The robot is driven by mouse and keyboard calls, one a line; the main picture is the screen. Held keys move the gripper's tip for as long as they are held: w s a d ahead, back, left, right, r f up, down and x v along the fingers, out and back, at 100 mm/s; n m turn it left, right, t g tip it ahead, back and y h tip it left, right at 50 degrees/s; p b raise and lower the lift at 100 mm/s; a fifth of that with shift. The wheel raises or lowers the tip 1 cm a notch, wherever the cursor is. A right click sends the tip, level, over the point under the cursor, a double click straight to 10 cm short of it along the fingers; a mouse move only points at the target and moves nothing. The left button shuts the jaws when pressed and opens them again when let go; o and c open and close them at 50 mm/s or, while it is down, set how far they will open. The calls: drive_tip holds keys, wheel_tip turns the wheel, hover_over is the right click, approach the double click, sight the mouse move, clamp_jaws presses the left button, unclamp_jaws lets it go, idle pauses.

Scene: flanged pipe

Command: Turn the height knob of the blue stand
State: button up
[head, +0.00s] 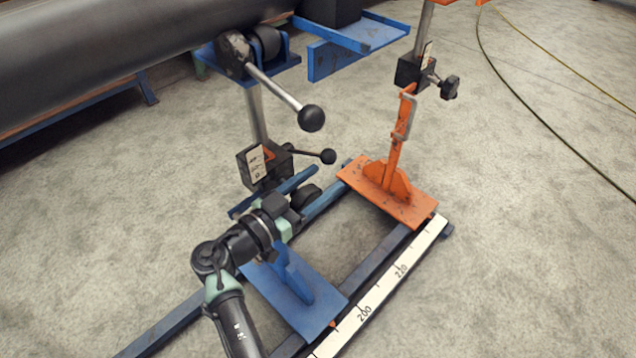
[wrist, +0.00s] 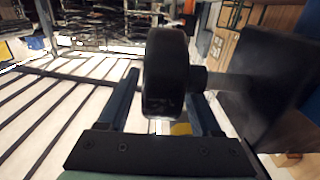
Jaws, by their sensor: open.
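The blue stand has a blue base plate (head: 292,298) and a dark clamp block (head: 262,168) on a steel post (head: 257,112). A black round knob (head: 306,195) shows low beside the block, partly behind my arm. In the wrist view the knob (wrist: 165,75) stands between my gripper's two blue fingers, its short shaft running right to a black block (wrist: 265,90). My gripper (head: 312,182) is open around the knob.
A lever with a black ball (head: 327,156) sticks out just above the knob, and a longer lever (head: 311,118) higher up. A dark pipe (head: 110,55) lies across the top left. An orange stand (head: 395,185) and a white scale (head: 385,285) are to the right. Open floor lies beyond.

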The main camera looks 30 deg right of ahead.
drive_tip(key=shift+c, duration=0.3)
clamp_jaws()
drive_tip(key=b, duration=0.2)
drive_tip(key=shift+f+b, duration=0.3)
drive_tip(key=shift+b, duration=0.1)
drive_tip(key=shift+a+h+b, duration=0.1)
drive_tip(key=shift+h+b, duration=0.3)
drive_tip(key=shift+b, duration=0.25)
drive_tip(key=h+b, duration=0.1)
drive_tip(key=b, duration=0.2)
drive_tip(key=t+h+b, duration=0.1)
drive_tip(key=b, duration=0.3)
drive_tip(key=shift+s+a+r+b, duration=0.1)
drive_tip(key=shift+a+r+b, duration=0.2)
drive_tip(key=shift+r, duration=0.05)
drive_tip(key=shift+s+a+r+h+b, duration=0.15)
drive_tip(key=shift+r+h+b, duration=0.35)
drive_tip(key=shift+b, duration=0.7)
drive_tip(key=shift+t, duration=0.3)
